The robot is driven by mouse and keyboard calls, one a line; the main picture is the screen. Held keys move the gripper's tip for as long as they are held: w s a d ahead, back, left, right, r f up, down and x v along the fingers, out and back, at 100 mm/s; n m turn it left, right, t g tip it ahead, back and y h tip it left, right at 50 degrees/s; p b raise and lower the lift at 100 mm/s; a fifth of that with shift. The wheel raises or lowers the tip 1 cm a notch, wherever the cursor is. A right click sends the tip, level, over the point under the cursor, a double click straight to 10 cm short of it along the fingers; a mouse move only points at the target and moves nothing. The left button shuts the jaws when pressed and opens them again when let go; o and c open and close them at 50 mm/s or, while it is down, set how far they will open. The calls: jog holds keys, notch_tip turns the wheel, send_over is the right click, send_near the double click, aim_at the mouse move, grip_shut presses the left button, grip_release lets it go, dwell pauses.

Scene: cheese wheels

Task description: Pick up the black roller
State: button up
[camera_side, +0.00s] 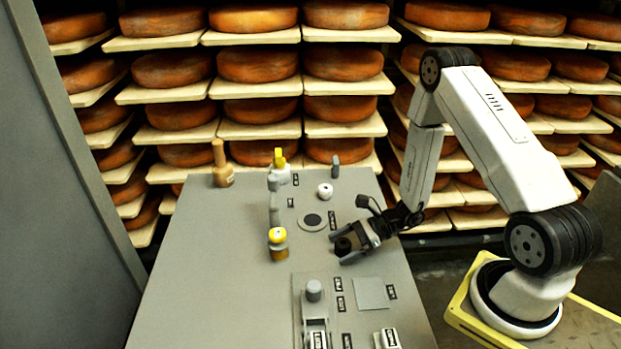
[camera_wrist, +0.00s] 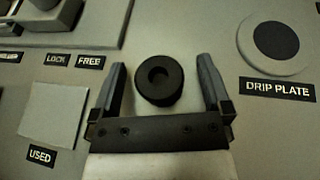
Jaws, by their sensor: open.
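The black roller (camera_wrist: 159,81) is a short dark cylinder with a hole in its top, standing on the grey table. In the wrist view it sits between my two open fingers, a little beyond the palm, with a gap on each side. In the side view the roller (camera_side: 343,245) shows as a small dark shape between the fingers. My gripper (camera_side: 341,247) is open, low over the right part of the table; it also shows in the wrist view (camera_wrist: 160,75). Whether it touches the roller underneath cannot be told.
A round drip plate (camera_wrist: 276,38) with a dark centre lies close by. A flat square marked USED (camera_wrist: 50,115) and a raised fixture (camera_side: 314,290) are nearer the front. A yellow-topped jar (camera_side: 278,243) and a wooden-coloured bottle (camera_side: 221,165) stand left. The table's left front is clear.

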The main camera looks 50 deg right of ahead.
aim_at(343, 243)
dwell(0.3)
grip_shut()
jog(key=shift+r, duration=0.2)
jog(key=shift+r, duration=4.85)
